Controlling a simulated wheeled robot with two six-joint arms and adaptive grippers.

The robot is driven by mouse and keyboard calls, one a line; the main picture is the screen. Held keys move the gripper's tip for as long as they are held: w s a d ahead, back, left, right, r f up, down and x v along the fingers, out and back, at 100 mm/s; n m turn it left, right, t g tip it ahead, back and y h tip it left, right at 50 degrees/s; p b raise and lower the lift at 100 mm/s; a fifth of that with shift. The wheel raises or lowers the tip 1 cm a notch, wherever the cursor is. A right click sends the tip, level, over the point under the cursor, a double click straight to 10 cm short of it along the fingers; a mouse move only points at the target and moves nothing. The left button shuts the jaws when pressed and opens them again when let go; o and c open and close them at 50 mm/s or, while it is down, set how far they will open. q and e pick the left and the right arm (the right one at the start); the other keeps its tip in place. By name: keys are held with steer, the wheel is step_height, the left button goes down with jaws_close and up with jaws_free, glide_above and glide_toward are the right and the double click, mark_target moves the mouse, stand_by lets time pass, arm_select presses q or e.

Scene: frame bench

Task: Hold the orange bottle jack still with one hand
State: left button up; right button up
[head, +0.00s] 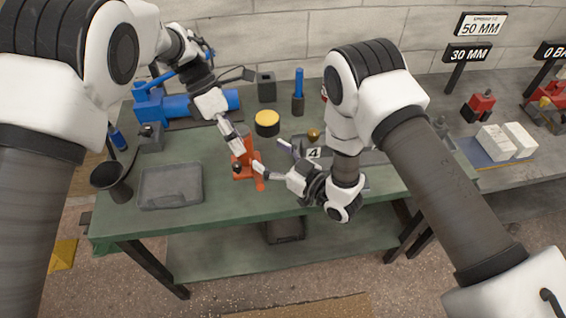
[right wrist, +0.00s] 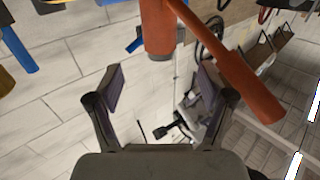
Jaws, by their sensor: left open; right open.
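The orange bottle jack (head: 242,171) stands upright on the green bench, near the front edge. My left gripper (head: 236,138) comes down from behind and left, with its fingers at the top of the jack, and hides part of it. I cannot tell whether they touch it. My right gripper (head: 262,170) is just right of the jack, pointing at it. In the right wrist view, the open fingers of my right gripper (right wrist: 161,82) have nothing between them. The orange body of the jack (right wrist: 157,30) is beyond them at the top, with an orange bar (right wrist: 232,67) slanting down right.
A grey tray (head: 170,187) and a dark cup (head: 115,185) are at the bench's left. A blue vice-like tool (head: 180,106), a yellow-topped tin (head: 267,123) and a dark block (head: 266,87) stand behind. A block marked 4 (head: 314,153) is right of the jack, partly behind my right arm.

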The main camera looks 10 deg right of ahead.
mark_target(249, 142)
steer(key=x, duration=0.8)
jaws_close()
